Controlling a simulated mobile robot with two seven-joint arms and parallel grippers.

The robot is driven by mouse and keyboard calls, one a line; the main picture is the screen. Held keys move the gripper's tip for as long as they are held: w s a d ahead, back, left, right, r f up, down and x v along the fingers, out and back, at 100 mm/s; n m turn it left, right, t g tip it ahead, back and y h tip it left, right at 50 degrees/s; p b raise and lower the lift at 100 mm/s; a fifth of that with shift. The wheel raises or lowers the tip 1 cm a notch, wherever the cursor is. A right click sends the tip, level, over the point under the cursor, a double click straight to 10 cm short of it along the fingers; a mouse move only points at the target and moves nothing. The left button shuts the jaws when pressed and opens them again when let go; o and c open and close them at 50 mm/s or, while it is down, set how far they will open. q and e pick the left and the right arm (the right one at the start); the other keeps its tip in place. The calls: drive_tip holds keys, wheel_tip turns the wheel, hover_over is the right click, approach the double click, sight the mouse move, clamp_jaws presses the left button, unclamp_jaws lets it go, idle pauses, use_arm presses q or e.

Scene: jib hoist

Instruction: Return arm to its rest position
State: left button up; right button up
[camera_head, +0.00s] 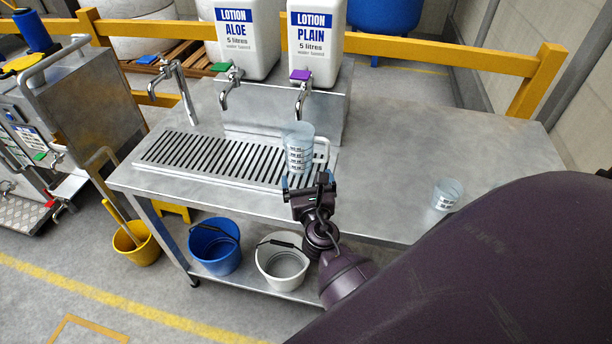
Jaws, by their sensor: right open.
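My right gripper (308,186) is open at the front edge of the steel bench. Its dark arm comes in from the lower right and covers much of that corner. A clear measuring jug (299,140) with dark markings and a handle on its right stands upright on the drip grate (215,158). It is just beyond the gripper's fingers, below the purple-handled tap of the LOTION PLAIN container (316,45). I cannot tell whether the fingers touch the jug. My left gripper is not in view.
A small clear cup (447,194) stands on the right of the bench (415,135). The LOTION ALOE container (247,40) is at the back. A blue bucket (214,246) and a white bucket (282,262) sit on the lower shelf. A yellow rail (440,57) runs behind.

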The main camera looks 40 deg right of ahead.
idle(0.5)
